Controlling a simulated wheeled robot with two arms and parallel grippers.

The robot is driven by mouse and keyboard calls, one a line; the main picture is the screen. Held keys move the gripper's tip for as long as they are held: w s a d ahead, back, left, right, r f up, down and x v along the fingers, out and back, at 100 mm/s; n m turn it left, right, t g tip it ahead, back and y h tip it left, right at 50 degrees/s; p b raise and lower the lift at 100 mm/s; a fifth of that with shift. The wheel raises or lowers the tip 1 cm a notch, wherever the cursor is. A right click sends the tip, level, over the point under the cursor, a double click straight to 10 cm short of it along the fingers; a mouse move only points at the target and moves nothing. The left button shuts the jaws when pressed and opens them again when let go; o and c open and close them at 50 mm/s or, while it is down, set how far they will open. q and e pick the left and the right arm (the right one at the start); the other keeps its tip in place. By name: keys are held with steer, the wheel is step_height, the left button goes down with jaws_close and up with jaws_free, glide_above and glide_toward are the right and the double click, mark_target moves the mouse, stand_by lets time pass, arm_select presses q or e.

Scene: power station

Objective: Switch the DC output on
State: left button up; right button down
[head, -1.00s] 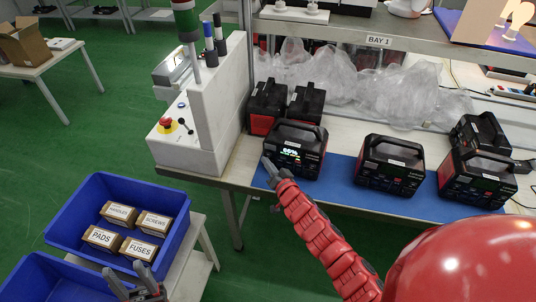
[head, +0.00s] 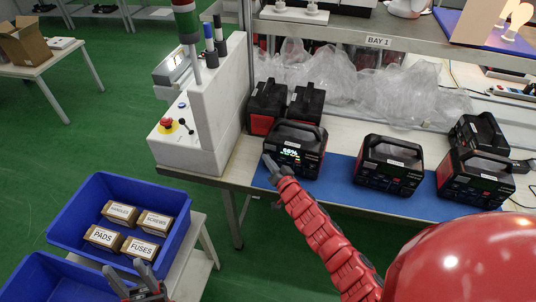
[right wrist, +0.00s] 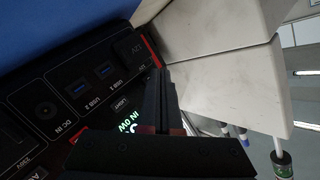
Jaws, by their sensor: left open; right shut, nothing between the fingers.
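The power station (head: 295,150) with a lit display stands upright at the left end of the blue mat, its front facing me. My right gripper (head: 268,162) is shut and empty at the left part of its front. In the right wrist view the shut fingers (right wrist: 163,105) lie over the front panel (right wrist: 75,90), seen turned. Printed labels there include DC IN, USB 2, USB 1 and LIGHT; part of the lit display shows by the fingers. The fingers hide some of the panel, and I cannot tell whether they touch it. My left gripper (head: 142,275) is open and empty over the blue bins.
More power stations stand right (head: 390,165) and behind (head: 267,105). A white control box (head: 200,120) with a red emergency button (head: 166,125) stands close left of the lit station. Blue bins (head: 70,205) hold small boxes. Plastic wrap (head: 350,85) lies behind.

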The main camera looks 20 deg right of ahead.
stand_by(0.3)
steer(key=shift+s+a+f, duration=0.1)
steer(key=shift+s+a, duration=0.05)
steer(key=shift+s, duration=0.15)
steer(key=shift+s+a, duration=0.25)
steer(key=shift+s, duration=0.05)
steer(key=shift+s+a, duration=0.35)
steer(key=shift+s, duration=0.05)
steer(key=s+a+b, duration=0.1)
steer(key=s+a, duration=0.2)
steer(key=shift+s+a, duration=0.1)
steer(key=shift+s, duration=0.3)
